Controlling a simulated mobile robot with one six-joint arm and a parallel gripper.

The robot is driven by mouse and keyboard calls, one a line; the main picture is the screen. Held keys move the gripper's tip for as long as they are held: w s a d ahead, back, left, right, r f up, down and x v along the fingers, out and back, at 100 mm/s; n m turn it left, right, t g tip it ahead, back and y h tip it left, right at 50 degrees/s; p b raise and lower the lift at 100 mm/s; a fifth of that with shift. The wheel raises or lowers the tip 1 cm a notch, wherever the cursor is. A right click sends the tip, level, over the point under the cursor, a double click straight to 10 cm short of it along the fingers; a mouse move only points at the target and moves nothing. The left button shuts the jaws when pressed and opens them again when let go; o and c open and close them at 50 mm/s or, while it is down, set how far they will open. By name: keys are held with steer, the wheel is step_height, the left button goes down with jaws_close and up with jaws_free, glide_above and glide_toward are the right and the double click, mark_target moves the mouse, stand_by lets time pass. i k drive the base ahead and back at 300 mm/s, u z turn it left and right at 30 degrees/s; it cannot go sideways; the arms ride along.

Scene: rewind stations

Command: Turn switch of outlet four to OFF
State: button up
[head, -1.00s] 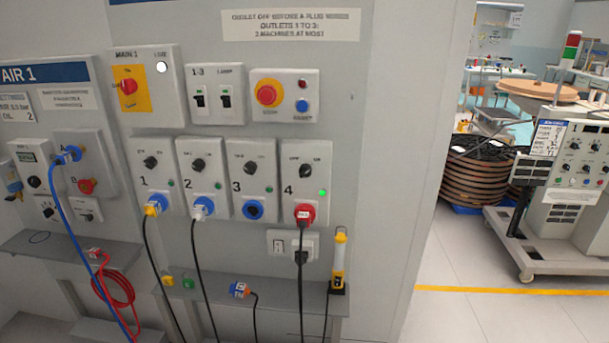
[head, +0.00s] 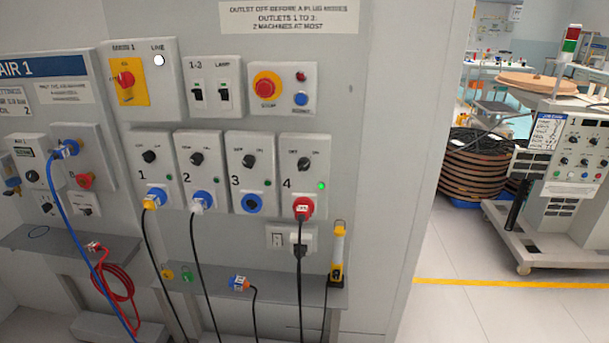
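Outlet four (head: 305,178) is the rightmost of the outlet boxes in the head view. Its black rotary switch (head: 304,164) sits at the top of the box, between two small labels too blurred to read surely. The green lamp (head: 321,186) beside it is lit. A red plug (head: 303,207) is in its socket, with a black cable hanging down. My gripper is not in view.
Outlets one (head: 152,178), two (head: 200,178) and three (head: 249,178) stand to the left. A red stop button (head: 267,88) is above. A shelf (head: 205,285) juts out below, with a yellow lamp (head: 338,250) at its right end. Open floor (head: 460,315) lies right.

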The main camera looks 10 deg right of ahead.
mark_target(303, 164)
steer(key=z, duration=0.4)
steer(key=k, duration=0.2)
steer(key=u, duration=3.4)
steer(key=k, duration=0.9)
steer(key=u, duration=0.05)
